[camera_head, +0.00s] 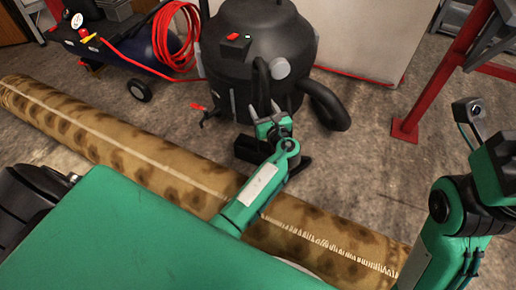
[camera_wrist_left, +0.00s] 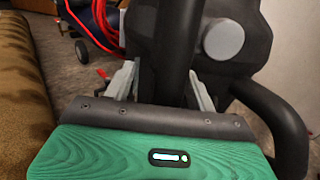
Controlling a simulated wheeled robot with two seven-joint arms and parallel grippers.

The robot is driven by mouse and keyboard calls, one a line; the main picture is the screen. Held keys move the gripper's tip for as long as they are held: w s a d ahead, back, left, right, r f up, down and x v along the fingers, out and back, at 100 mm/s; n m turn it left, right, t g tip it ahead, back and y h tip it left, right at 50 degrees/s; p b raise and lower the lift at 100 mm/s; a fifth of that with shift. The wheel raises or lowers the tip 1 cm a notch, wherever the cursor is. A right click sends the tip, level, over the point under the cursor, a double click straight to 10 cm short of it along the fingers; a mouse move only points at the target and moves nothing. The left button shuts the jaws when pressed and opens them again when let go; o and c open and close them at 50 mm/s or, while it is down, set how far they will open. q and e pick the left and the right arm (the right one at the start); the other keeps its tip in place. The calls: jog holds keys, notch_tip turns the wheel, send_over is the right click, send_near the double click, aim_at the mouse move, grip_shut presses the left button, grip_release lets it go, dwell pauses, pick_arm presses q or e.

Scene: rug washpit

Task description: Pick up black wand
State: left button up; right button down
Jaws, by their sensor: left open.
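The black wand (camera_head: 261,85) is an upright dark tube against the front of a round black vacuum tank (camera_head: 235,50). In the left wrist view the wand (camera_wrist_left: 174,50) runs down between my two grey fingers. My left gripper (camera_head: 266,112) is open at the tank's front, with its fingers on either side of the wand. In the left wrist view the gripper (camera_wrist_left: 162,88) shows a gap around the wand; I cannot tell whether either finger touches it. The wand's lower end is hidden behind my gripper. My right arm shows at the right edge, but I cannot make out its fingers.
A long rolled patterned rug (camera_head: 130,145) lies across the floor below my left arm. A thick black hose (camera_head: 327,105) curves at the tank's right. A compressor (camera_head: 95,45) with a red hose coil (camera_head: 172,40) stands at left. A red metal stand (camera_head: 435,85) is at right.

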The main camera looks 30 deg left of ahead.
aim_at(259, 101)
pick_arm(q)
jog(key=shift+w+a, duration=0.45)
jog(key=shift+a, duration=0.1)
jog(key=b+x, duration=0.2)
jog(key=f+b+x, duration=0.1)
jog(key=x, duration=0.1)
jog(key=shift+w+d+b, duration=0.1)
jog(key=shift+b, duration=0.25)
jog(key=shift+w+a+r, duration=0.2)
jog(key=shift+w+a, duration=0.2)
jog(key=shift+a, duration=0.05)
jog(key=shift+c, duration=0.3)
jog(key=shift+r, duration=0.1)
jog(key=c, duration=1)
